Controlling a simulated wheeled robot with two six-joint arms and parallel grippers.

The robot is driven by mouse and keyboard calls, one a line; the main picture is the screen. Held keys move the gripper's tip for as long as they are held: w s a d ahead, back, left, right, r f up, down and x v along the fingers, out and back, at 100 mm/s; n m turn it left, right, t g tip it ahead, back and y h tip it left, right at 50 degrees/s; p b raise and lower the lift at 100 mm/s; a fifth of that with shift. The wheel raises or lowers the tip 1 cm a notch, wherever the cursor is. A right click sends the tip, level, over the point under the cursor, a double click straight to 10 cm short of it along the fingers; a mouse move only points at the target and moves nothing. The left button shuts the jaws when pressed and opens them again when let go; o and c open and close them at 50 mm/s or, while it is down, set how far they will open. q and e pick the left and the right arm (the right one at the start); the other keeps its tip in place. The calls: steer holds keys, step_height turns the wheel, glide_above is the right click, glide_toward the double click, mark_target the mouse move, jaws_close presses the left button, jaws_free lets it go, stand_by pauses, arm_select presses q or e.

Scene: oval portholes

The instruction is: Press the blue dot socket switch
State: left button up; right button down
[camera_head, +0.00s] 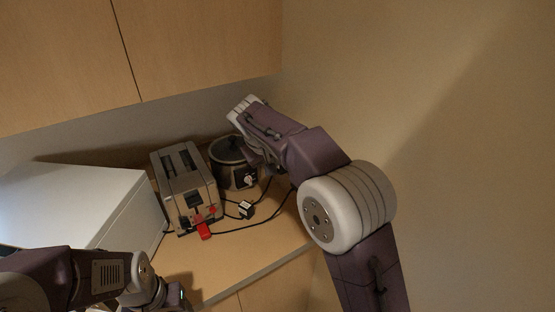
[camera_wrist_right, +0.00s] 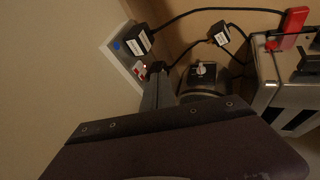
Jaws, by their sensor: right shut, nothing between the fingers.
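The white socket plate (camera_wrist_right: 119,60) is on the wall at upper left in the right wrist view. A blue dot (camera_wrist_right: 116,46) is on it, beside a black plug with a white label (camera_wrist_right: 138,41). A red mark (camera_wrist_right: 137,70) shows lower on the plate. My right gripper (camera_wrist_right: 156,80) is shut and empty, its fingers pointing toward the plate's lower end. I cannot tell whether the tips touch it. In the head view my right arm hides the socket. My left arm is at the lower left; its fingers cannot be made out.
A toaster (camera_head: 185,185) and a dark round cooker (camera_head: 232,160) stand on the counter (camera_head: 262,240). A loose plug (camera_head: 246,209) and a red plug (camera_head: 203,230) lie among black cables. A white box-shaped appliance (camera_head: 85,205) is at left. Cupboards (camera_head: 200,45) hang above.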

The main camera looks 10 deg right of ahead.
arm_select(q)
steer(key=shift+s+r+p, duration=0.25)
steer(key=shift+r+p, duration=0.5)
steer(key=shift+r, duration=0.1)
arm_select(e)
steer(key=w+d+f, duration=0.4)
steer(key=d+f, duration=0.1)
steer(key=shift+d+f, duration=0.2)
steer(key=shift+f, duration=0.05)
